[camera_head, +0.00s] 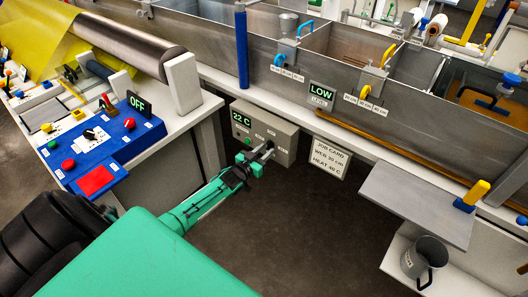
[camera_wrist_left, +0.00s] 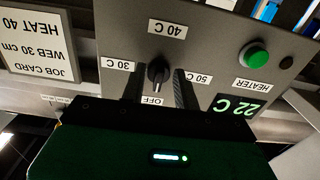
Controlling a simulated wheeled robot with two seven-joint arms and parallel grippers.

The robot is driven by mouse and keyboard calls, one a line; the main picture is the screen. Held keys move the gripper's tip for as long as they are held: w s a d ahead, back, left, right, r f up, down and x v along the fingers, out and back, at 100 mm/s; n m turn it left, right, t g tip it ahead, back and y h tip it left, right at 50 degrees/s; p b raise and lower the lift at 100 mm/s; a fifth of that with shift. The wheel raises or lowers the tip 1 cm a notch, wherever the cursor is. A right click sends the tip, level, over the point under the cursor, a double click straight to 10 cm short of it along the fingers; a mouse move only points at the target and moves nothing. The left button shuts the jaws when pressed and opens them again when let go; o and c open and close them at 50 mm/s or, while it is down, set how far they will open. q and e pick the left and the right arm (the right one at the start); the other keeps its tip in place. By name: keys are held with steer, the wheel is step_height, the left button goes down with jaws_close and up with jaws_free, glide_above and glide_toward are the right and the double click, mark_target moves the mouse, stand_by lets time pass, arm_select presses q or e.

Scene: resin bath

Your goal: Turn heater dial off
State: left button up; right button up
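The heater box (camera_head: 265,130) is a grey panel below the bath's edge, with a green 22 C display. In the left wrist view the panel is upside down. The black heater dial (camera_wrist_left: 158,73) sits among the labels 30 C, 40 C, 50 C and OFF (camera_wrist_left: 153,100). The narrow dial lies roughly along the OFF–40 C line; I cannot tell for sure which end points. My left gripper (camera_head: 260,151) is at the box front. In the wrist view its dark fingers (camera_wrist_left: 158,85) are apart, one on each side of the dial, with visible gaps. My right gripper is not in view.
A job card (camera_head: 330,158) reading WEB 30 cm, HEAT 40 C hangs right of the box. A green button (camera_wrist_left: 257,54) is beside the HEATER label. A blue control panel (camera_head: 95,145) with an OFF display stands left. A grey shelf (camera_head: 415,200) and a mug (camera_head: 424,258) are at right.

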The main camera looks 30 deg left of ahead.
arm_select(q)
steer(key=shift+s, duration=0.1)
